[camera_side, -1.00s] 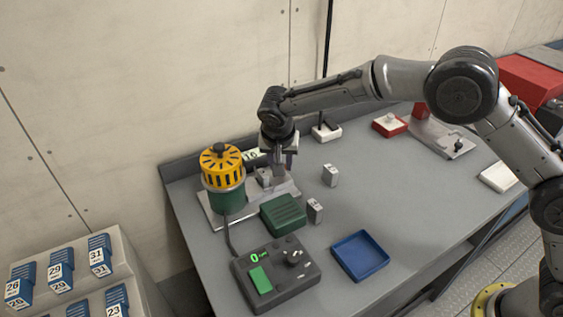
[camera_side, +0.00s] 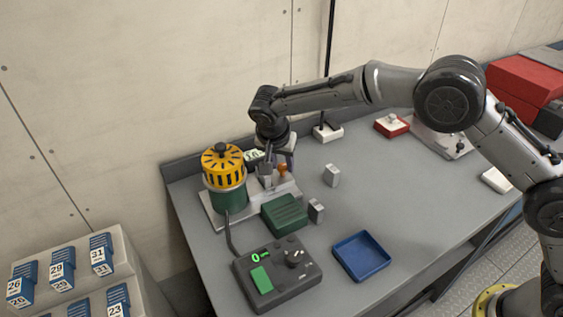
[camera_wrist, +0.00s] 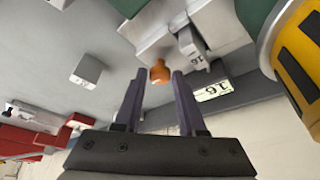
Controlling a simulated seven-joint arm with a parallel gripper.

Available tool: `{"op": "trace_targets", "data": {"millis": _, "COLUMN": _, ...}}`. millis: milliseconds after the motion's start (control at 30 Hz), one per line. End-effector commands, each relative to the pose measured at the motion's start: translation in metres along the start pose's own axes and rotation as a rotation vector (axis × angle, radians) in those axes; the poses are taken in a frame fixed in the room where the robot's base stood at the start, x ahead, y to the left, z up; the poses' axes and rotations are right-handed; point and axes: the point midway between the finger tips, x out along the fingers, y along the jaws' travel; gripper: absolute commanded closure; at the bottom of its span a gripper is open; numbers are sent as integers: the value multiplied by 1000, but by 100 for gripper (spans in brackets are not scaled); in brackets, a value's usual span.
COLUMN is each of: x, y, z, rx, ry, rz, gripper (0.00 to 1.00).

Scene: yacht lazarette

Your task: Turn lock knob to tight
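An orange knob (camera_wrist: 159,70) shows in the wrist view just ahead of my fingertips, roughly centred between them. In the side view the orange knob (camera_side: 283,168) stands at the back of a light grey metal fixture (camera_side: 285,188). My gripper (camera_wrist: 157,78) is open, its two dark purple-grey fingers apart with nothing held. In the side view my gripper (camera_side: 277,160) hangs over the fixture, close to the knob. Whether a finger touches the knob cannot be told. A grey block marked 16 (camera_wrist: 192,46) sits on the fixture beside the knob. No tight marking is readable.
A yellow-capped green cylinder (camera_side: 224,180) stands left of the fixture. A display reading 16 (camera_wrist: 222,89) is behind.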

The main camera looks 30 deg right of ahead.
Motion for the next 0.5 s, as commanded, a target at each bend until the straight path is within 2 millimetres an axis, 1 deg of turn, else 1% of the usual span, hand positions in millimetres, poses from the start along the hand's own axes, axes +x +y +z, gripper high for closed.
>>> {"op": "trace_targets", "data": {"millis": 33, "x": 0, "y": 0, "z": 0, "rx": -1, "ry": 0, "rz": 0, "gripper": 49}}
{"op": "trace_targets", "data": {"millis": 100, "x": 0, "y": 0, "z": 0, "rx": -1, "ry": 1, "rz": 0, "gripper": 37}}
{"op": "trace_targets", "data": {"millis": 133, "x": 0, "y": 0, "z": 0, "rx": -1, "ry": 1, "rz": 0, "gripper": 36}}
{"op": "trace_targets", "data": {"millis": 400, "x": 0, "y": 0, "z": -1, "rx": -2, "ry": 2, "rz": -1, "gripper": 36}}
{"op": "trace_targets", "data": {"millis": 500, "x": -6, "y": -1, "z": -1, "rx": -2, "ry": 3, "rz": -3, "gripper": 36}}
